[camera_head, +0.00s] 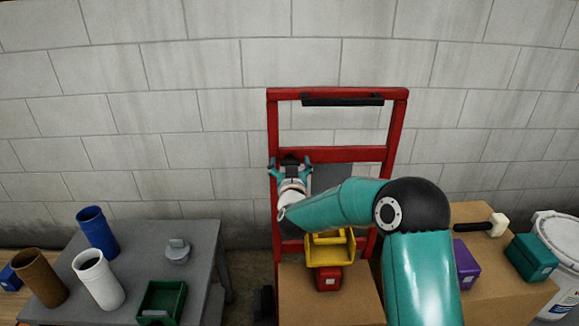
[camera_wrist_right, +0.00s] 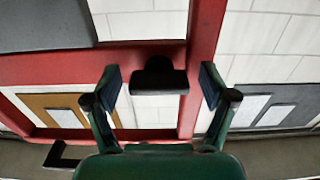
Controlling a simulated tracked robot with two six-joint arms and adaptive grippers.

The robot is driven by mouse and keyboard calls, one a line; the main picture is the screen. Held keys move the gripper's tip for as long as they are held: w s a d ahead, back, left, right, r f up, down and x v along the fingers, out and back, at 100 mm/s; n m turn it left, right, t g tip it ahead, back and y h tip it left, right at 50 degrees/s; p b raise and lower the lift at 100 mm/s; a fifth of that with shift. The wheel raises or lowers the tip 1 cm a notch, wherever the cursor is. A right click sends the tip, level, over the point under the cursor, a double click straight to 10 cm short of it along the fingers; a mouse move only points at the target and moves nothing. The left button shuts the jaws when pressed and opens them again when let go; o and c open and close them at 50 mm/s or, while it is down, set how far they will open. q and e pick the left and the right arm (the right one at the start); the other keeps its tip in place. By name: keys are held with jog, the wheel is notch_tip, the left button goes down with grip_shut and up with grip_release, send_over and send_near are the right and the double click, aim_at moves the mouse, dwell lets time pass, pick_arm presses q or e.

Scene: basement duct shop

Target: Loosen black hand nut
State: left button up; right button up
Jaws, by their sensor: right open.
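The black hand nut (camera_wrist_right: 158,76) shows in the right wrist view as a dark, rounded knob in front of the red frame (camera_wrist_right: 205,30). My right gripper (camera_wrist_right: 160,84) is open, with one finger on each side of the nut and a visible gap on both sides. In the head view the right gripper (camera_head: 290,163) is at the left upright of the red frame (camera_head: 340,154), below its middle bar. There the gripper largely covers the nut. My left gripper is in neither view.
A yellow bin (camera_head: 331,250) and a red box (camera_head: 328,279) are on a cardboard box below the arm. A grey table (camera_head: 205,240) on the left holds cups and a green bin (camera_head: 162,302). A mallet (camera_head: 496,225) and purple box (camera_head: 466,265) are at right.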

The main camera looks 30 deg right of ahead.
jog(key=v, duration=1.2)
jog(key=shift+w, duration=0.1)
